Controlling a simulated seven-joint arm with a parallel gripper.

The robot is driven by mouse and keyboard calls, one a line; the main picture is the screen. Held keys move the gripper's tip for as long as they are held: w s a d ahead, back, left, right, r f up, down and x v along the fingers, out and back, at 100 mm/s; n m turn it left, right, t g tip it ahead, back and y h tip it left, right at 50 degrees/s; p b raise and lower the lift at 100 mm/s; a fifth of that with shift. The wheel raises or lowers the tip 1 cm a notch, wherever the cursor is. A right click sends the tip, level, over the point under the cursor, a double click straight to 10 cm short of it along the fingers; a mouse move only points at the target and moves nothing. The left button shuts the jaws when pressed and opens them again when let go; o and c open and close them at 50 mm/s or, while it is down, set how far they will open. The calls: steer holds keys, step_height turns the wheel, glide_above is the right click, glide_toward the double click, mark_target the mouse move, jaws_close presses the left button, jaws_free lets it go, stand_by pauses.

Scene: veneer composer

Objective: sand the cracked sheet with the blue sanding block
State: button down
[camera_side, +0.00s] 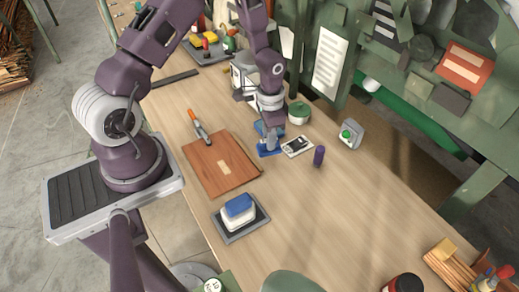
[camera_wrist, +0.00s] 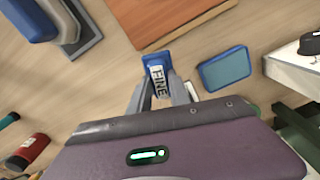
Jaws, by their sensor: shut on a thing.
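The blue sanding block (camera_wrist: 155,64), labelled "FINE", is between the two fingers of my gripper (camera_wrist: 161,88) in the wrist view. In the side view the block (camera_side: 268,150) shows low under my gripper (camera_side: 270,138), close to the bench top; whether it touches the bench I cannot tell. The reddish-brown sheet (camera_side: 208,171) lies flat to the left of my gripper, with a small pale patch (camera_side: 224,167) on it. Part of the sheet (camera_wrist: 180,16) shows at the top of the wrist view. I cannot make out a crack.
A flat blue pad (camera_wrist: 225,68) lies beside my gripper. A blue-and-white block (camera_side: 238,211) sits on a grey tray (camera_side: 258,222). An orange-handled tool (camera_side: 198,126) lies beyond the sheet. The front bench is mostly clear.

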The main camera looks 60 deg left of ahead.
steer(key=s+a+r+m, duration=0.1)
steer(key=s+a+m, duration=0.8)
steer(key=s+m, duration=0.5)
steer(key=shift+m, duration=0.4)
steer(key=shift+w+f, duration=0.2)
steer(key=shift+f, duration=0.65)
steer(key=shift+w+f, duration=0.15)
steer(key=shift+f, duration=0.7)
steer(key=shift+w+f, duration=0.2)
steer(key=shift+f, duration=0.65)
steer(key=shift+f, duration=0.6)
